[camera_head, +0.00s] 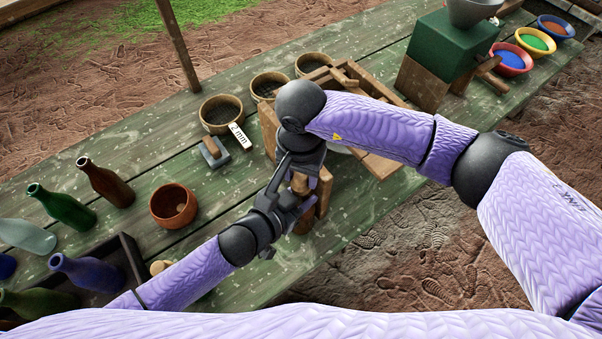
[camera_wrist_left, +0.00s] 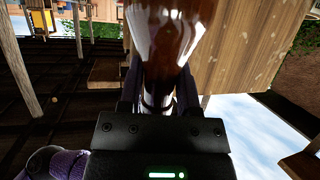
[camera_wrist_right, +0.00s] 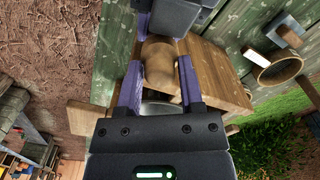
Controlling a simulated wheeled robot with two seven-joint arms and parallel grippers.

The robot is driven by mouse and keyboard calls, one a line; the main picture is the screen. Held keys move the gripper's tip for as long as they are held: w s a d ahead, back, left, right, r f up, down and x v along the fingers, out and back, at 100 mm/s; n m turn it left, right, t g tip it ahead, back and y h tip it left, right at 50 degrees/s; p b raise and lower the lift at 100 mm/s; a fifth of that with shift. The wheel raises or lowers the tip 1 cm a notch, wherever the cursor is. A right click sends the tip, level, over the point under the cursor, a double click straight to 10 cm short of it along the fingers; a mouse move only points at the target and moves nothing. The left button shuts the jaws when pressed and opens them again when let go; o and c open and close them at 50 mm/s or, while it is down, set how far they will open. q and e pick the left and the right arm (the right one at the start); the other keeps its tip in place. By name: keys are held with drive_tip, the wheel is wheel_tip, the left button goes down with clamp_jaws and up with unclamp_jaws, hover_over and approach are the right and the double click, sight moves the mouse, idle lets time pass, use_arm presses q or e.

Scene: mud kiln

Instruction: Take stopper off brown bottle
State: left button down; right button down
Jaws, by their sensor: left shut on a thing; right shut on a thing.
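A glossy brown bottle (camera_wrist_left: 165,40) fills the top of the left wrist view, between the fingers of my left gripper (camera_wrist_left: 160,100). In the head view my left gripper (camera_head: 287,205) is at the bottle, near the table's front edge, and mostly covers it. My right gripper (camera_wrist_right: 160,85) is shut on a tan-brown stopper (camera_wrist_right: 160,65), which shows between its purple fingers. In the head view my right gripper is directly above the left one, mostly hidden by its own wrist. I cannot tell whether the stopper is still seated in the bottle's neck.
Another brown bottle (camera_head: 105,184) and a green bottle (camera_head: 62,207) stand at the left. A terracotta bowl (camera_head: 173,206), a dark crate (camera_head: 128,262) and round sieves (camera_head: 220,113) are on the green table (camera_head: 150,150). A wooden frame (camera_head: 380,163) lies behind my right arm.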

sight(301, 175)
use_arm(q)
drive_tip(key=shift+f, duration=0.1)
use_arm(e)
drive_tip(key=shift+r, duration=0.15)
wheel_tip(301, 175, up, 4)
use_arm(q)
drive_tip(key=shift+c, duration=1.1)
unclamp_jaws()
